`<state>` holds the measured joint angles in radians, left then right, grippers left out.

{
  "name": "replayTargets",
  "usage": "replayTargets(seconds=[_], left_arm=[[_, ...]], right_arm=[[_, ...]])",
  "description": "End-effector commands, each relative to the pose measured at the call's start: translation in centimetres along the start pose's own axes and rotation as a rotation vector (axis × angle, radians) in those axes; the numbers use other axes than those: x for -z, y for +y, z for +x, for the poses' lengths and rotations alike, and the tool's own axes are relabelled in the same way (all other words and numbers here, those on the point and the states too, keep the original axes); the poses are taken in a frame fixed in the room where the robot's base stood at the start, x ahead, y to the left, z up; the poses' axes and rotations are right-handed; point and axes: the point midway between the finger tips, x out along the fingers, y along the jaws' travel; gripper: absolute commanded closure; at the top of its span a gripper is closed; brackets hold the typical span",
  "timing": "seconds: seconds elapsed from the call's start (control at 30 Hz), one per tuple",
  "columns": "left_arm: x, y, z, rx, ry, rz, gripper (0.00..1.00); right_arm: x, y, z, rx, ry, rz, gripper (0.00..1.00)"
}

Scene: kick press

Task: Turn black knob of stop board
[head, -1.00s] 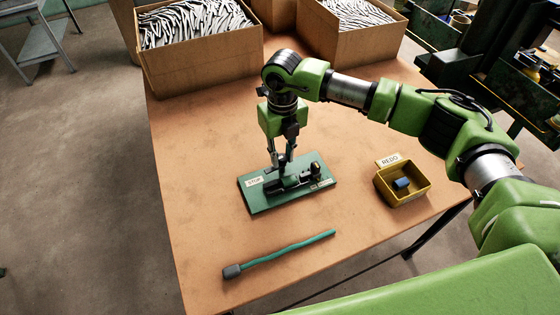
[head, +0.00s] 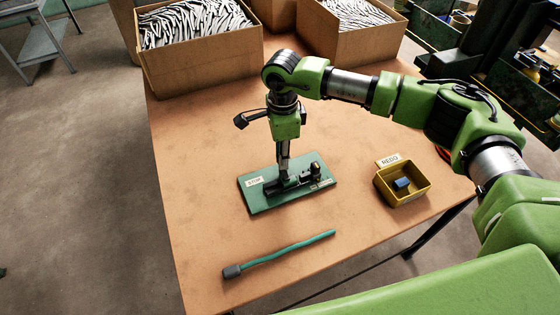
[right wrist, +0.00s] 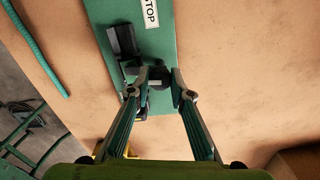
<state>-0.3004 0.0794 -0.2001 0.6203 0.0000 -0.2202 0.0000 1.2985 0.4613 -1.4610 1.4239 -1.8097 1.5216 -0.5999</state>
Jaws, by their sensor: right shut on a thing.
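The stop board (head: 262,202) is a flat green plate with a STOP label, lying on the brown table; it also shows in the right wrist view (right wrist: 190,35). Black fittings (head: 313,172) stand on its right part. My right gripper (head: 286,178) points straight down onto the board and is shut on the black knob. In the right wrist view, the knob (right wrist: 159,77) shows as a dark piece between the fingertips, beside a black block (right wrist: 122,42). The fingers hide most of the knob in the head view. My left gripper is not in view.
A yellow bin (head: 411,196) labelled REDO with a blue piece inside stands right of the board. A green rod with a grey end (head: 285,252) lies in front. Cardboard boxes (head: 205,75) of pale strips stand at the back. The table left of the board is clear.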

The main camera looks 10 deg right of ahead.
Motion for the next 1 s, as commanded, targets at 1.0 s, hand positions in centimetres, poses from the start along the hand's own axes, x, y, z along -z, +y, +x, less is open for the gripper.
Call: replayTargets(seconds=[1.0], left_arm=[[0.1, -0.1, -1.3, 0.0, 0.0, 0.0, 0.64]], right_arm=[[0.0, 0.0, -3.9, 0.001, 0.0, -0.088, 0.67]])
